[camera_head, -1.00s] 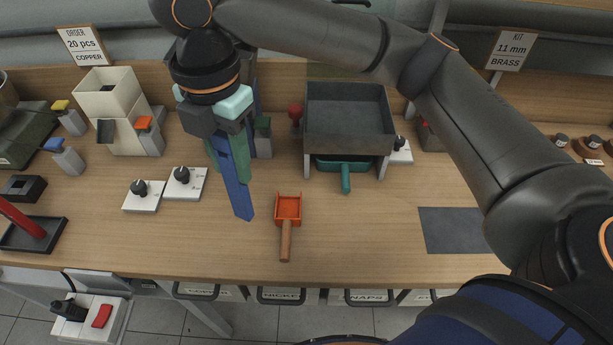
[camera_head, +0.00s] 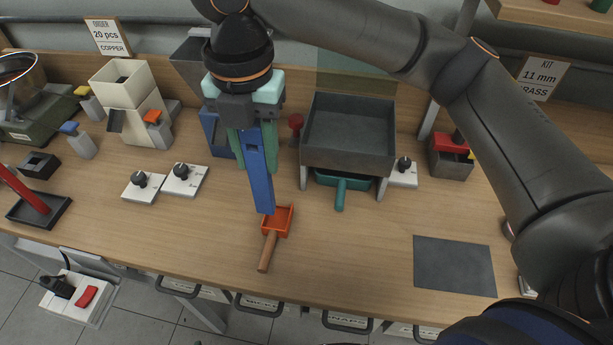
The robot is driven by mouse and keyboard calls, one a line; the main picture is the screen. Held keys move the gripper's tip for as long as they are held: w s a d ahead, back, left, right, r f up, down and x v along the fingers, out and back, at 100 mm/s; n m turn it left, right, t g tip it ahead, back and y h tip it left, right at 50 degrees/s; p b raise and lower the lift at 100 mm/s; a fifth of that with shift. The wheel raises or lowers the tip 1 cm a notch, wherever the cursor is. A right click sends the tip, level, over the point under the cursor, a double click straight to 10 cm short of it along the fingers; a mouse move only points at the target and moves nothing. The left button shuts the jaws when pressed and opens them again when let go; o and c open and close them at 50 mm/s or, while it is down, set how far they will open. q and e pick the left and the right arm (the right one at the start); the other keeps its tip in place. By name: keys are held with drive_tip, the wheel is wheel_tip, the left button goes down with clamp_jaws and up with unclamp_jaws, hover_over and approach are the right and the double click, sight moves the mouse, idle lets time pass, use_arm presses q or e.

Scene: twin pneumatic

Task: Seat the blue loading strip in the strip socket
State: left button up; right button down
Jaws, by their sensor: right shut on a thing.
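My right gripper (camera_head: 256,162) is shut on the blue loading strip (camera_head: 261,185). The strip hangs nearly upright below the green fingers, leaning slightly, with a small dark notch near its top. Its lower end appears just in front of the orange scoop tray; whether it touches anything is unclear. A small black block (camera_head: 39,164) with a square opening sits at the far left; I cannot tell whether it is the strip socket. A dark machine with a blue front (camera_head: 215,132) stands behind my gripper, partly hidden by it. My left gripper is not in view.
The orange scoop (camera_head: 270,243) lies by the strip's lower end. A grey bin (camera_head: 348,155) on legs stands right of it, with a teal-handled drawer (camera_head: 340,195) below. Two white knob boxes (camera_head: 184,180) lie left. The table (camera_head: 345,250) is clear at front centre.

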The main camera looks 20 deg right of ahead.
drive_tip(key=w+d+f, duration=0.2)
drive_tip(key=d+f, duration=0.3)
drive_tip(key=f, duration=0.1)
drive_tip(key=w+d+f, duration=0.2)
drive_tip(key=d+f, duration=0.4)
drive_tip(key=shift+w+d+f, duration=0.15)
drive_tip(key=shift+w+d, duration=0.05)
drive_tip(key=shift+w, duration=0.05)
drive_tip(key=c, duration=0.5)
unclamp_jaws()
drive_tip(key=shift+f, duration=0.1)
